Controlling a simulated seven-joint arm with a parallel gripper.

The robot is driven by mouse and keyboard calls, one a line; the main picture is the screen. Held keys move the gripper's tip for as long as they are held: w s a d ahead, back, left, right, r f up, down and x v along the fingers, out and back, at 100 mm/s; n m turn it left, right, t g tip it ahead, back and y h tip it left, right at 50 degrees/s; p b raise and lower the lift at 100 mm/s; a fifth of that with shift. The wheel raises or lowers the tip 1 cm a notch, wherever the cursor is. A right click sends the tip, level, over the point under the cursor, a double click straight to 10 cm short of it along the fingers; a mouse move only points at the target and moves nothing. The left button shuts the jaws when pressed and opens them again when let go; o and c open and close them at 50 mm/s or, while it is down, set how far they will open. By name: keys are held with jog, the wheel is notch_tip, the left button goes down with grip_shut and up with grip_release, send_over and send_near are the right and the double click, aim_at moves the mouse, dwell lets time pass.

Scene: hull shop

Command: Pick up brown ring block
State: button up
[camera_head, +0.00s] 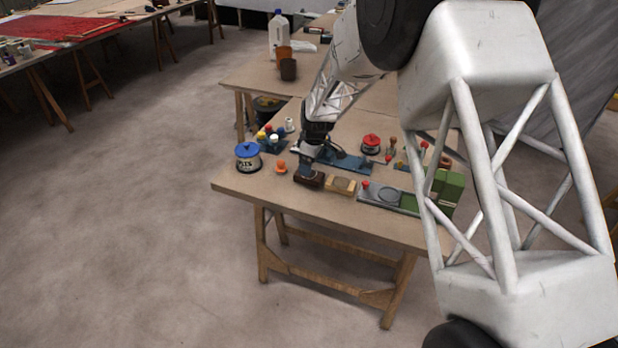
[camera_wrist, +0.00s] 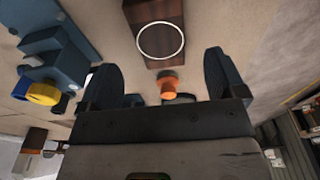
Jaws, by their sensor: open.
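The brown ring block (camera_wrist: 143,12) is dark wood with a thin white ring on its face. It shows at the top middle of the wrist view, beyond my fingertips. In the head view, the dark brown block (camera_head: 309,181) lies near the table's front edge, just below my gripper (camera_head: 309,163), which partly hides it. In the wrist view my gripper (camera_wrist: 158,66) has its two dark fingers wide apart with nothing held between them. I cannot tell the exact gap between fingers and block.
An orange knob (camera_head: 281,168) is left of the block; it shows between my fingers in the wrist view (camera_wrist: 168,86). A tan block (camera_head: 342,181) sits close on the right. A blue-lidded tin (camera_head: 248,158) and a blue fixture with coloured knobs (camera_head: 271,144) stand left on the table (camera_head: 240,190).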

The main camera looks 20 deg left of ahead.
jog(key=shift+f, duration=0.3)
jog(key=shift+a+f, duration=0.15)
jog(key=shift+f, duration=1.15)
jog(key=shift+a+f, duration=0.15)
jog(key=shift+f, duration=1.15)
jog(key=c, duration=1)
jog(key=shift+r, duration=0.15)
jog(key=shift+c, duration=0.2)
